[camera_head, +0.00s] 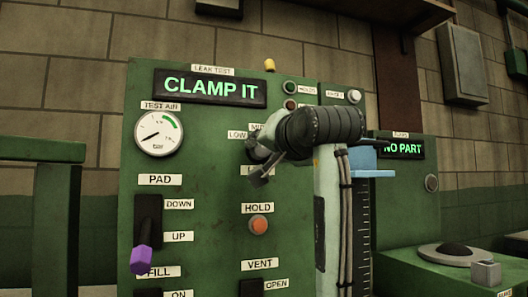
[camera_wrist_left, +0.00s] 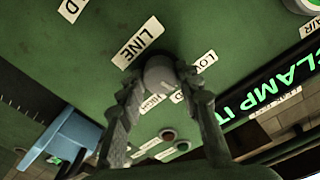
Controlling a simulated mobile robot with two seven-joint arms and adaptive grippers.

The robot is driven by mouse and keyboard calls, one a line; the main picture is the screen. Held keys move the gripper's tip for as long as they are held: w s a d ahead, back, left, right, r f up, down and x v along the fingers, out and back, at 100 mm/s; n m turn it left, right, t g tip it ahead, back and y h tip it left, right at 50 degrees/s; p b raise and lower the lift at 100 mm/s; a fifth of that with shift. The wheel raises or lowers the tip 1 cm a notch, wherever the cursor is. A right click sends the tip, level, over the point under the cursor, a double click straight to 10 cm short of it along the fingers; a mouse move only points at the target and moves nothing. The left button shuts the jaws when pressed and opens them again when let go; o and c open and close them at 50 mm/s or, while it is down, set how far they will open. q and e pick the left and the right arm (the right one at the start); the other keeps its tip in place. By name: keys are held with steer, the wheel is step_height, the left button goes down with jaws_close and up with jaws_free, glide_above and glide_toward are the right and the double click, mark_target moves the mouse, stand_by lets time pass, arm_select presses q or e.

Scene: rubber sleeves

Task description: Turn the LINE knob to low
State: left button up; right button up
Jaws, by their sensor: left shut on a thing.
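The green test panel (camera_head: 215,200) faces me. In the left wrist view a round grey knob (camera_wrist_left: 160,75) sits between the LINE label (camera_wrist_left: 138,42) and the LOW label (camera_wrist_left: 205,60). My left gripper (camera_wrist_left: 158,82) is shut on this knob, one finger on each side. In the head view the left gripper (camera_head: 258,165) is at the panel, just below the LOW label (camera_head: 237,135). The gripper and wrist hide most of the knob and part of the labels around it, so I cannot tell where the knob points. My right gripper is not in view.
A display (camera_head: 210,88) reads CLAMP IT above a pressure gauge (camera_head: 159,134). A purple-tipped PAD lever (camera_head: 142,259) sticks out at lower left. An orange HOLD button (camera_head: 258,225) is below my gripper. A blue block (camera_head: 373,160) on a scaled column stands at right.

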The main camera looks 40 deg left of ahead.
arm_select(q)
steer(key=n, duration=0.2)
steer(key=shift+f+n, duration=0.1)
steer(key=shift+n, duration=0.2)
steer(key=shift+n+b, duration=0.4)
steer(key=shift+n, duration=1.1)
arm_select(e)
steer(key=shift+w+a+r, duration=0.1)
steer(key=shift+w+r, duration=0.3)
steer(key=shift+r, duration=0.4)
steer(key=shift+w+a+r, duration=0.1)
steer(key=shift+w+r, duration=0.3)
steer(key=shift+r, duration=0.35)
arm_select(q)
steer(key=shift+n, duration=0.3)
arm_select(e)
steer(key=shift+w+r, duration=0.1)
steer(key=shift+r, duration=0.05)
arm_select(q)
steer(key=o, duration=1.2)
steer(key=shift+c, duration=0.2)
steer(key=v, duration=1.2)
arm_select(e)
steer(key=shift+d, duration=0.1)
